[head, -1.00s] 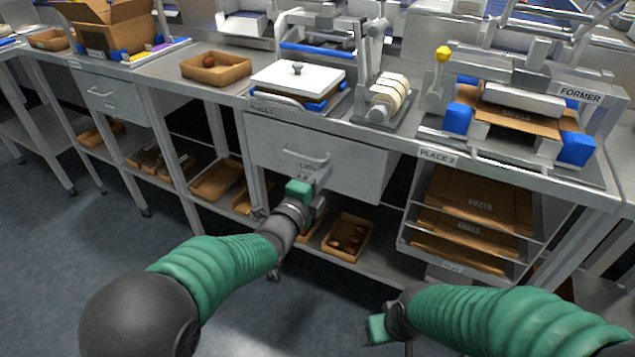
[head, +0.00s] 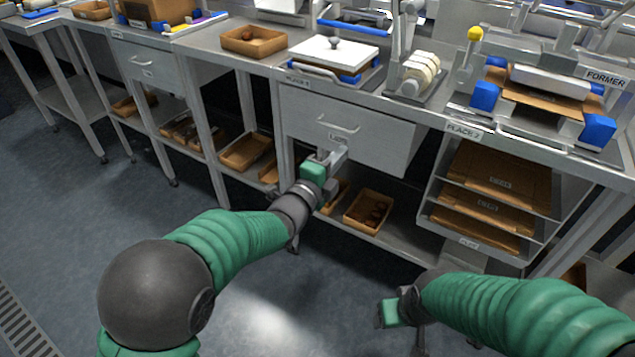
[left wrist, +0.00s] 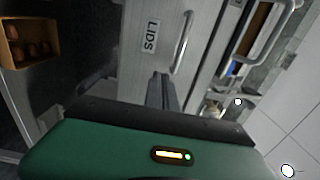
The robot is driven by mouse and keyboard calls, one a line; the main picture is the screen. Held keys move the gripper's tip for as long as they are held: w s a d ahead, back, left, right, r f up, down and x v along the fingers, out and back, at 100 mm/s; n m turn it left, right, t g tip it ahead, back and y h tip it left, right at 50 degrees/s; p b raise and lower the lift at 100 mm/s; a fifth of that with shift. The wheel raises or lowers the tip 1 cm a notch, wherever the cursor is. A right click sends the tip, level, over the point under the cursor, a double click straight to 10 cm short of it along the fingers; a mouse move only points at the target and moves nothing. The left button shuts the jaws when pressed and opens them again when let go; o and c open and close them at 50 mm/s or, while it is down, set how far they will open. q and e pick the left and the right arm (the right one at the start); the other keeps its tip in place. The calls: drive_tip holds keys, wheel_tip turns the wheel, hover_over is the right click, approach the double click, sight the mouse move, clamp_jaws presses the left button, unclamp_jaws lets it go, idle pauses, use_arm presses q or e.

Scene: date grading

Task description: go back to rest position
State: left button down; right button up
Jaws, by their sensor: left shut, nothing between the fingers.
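My left gripper (head: 338,158) is in front of the lower part of the drawer front (head: 300,112) labelled LIDS, below its handle (head: 338,127). Its fingers are shut with nothing between them. In the left wrist view the closed fingers (left wrist: 160,90) point toward the drawer front, beside the LIDS label (left wrist: 150,36) and the bar handle (left wrist: 183,42). I cannot tell whether they touch it. My right gripper (head: 402,318) hangs low over the floor at the bottom, right of centre. Its fingers are too unclear to judge.
The steel bench (head: 455,118) carries a white-lidded station, a white roll and the former (head: 560,78). A tray (head: 254,40) stands at the back left. Below are a shelf with a box of dates (head: 368,212) and a cardboard rack (head: 490,200). Floor at the left is clear.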

use_arm(q)
drive_tip(key=s+a+f+n+g+y+p, duration=0.1)
drive_tip(key=s+a+f+n+g+y, duration=0.15)
drive_tip(key=s+a+f+n, duration=0.35)
drive_tip(key=s+a+f+n+g+y, duration=0.1)
drive_tip(key=a+f+n+y, duration=0.15)
drive_tip(key=a, duration=0.55)
drive_tip(key=s+a+f+n+g+y+p, duration=0.1)
drive_tip(key=s+a+f+n+y, duration=0.3)
drive_tip(key=a, duration=0.3)
drive_tip(key=s+a+f+n+g+y, duration=0.1)
drive_tip(key=s+a+f+n+g, duration=0.25)
drive_tip(key=s+n, duration=0.35)
drive_tip(key=s+a+f+n+g+y, duration=0.1)
drive_tip(key=s+a+f+n+g, duration=0.15)
drive_tip(key=s+a+n, duration=0.45)
drive_tip(key=s+d+r+g+p, duration=0.1)
drive_tip(key=s+r+p, duration=0.1)
drive_tip(key=r+p, duration=1.6)
drive_tip(key=s+d+r+m+p, duration=0.1)
drive_tip(key=s+r+p, duration=0.1)
drive_tip(key=r+p, duration=1.7)
drive_tip(key=shift+s+r+g, duration=0.25)
drive_tip(key=shift+g, duration=0.1)
